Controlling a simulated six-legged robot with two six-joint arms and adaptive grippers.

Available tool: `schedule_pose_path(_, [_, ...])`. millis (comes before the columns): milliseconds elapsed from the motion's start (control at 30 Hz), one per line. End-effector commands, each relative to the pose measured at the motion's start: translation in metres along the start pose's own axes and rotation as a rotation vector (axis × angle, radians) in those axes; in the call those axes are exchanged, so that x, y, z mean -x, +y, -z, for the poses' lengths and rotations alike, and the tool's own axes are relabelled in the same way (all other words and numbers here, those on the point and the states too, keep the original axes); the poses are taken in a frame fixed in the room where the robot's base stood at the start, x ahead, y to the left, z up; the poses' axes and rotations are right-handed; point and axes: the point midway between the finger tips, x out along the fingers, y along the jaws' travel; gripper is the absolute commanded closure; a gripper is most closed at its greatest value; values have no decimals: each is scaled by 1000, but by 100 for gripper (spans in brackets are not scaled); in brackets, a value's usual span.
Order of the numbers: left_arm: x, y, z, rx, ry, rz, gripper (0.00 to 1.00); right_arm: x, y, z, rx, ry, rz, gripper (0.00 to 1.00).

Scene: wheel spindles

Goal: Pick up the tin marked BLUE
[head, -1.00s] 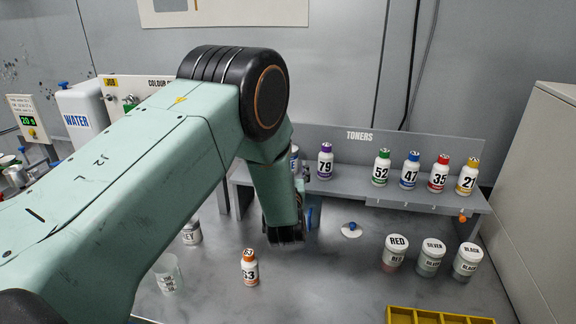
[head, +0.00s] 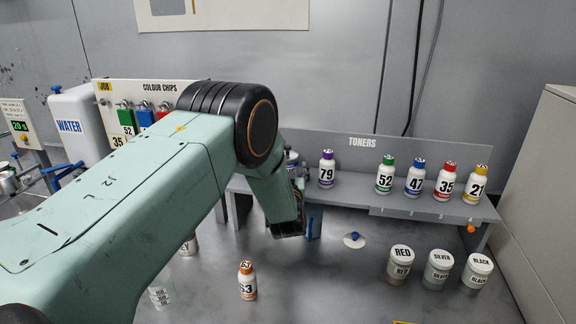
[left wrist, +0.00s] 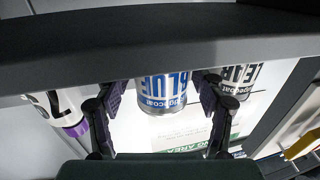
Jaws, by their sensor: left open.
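The tin marked BLUE (left wrist: 163,92) is in the left wrist view, silver with a white and blue label. It sits between the two fingers of my left gripper (left wrist: 160,118), which is open. A gap shows on each side of the tin, and the fingers do not appear to grip it. In the head view my left arm reaches to the toner shelf and hides most of the gripper and the BLUE tin. My right gripper is not in view.
In the left wrist view a tin ending in LEAR (left wrist: 240,80) stands close to the right finger, and a purple-capped bottle (left wrist: 62,105) is left of the left finger. A grey shelf edge (left wrist: 150,45) crosses above. Several toner bottles (head: 414,180) line the shelf.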

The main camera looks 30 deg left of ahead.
Motion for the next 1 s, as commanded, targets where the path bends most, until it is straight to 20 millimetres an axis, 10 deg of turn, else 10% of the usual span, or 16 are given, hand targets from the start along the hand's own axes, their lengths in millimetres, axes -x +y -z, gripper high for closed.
schedule_pose_path(467, [-19, -1, -1, 0, -1, 1, 31, 1, 0, 0, 0, 0, 0, 60])
schedule_pose_path(1000, [-19, 0, -1, 0, 0, 1, 77, 1, 0, 0, 0, 0, 0, 60])
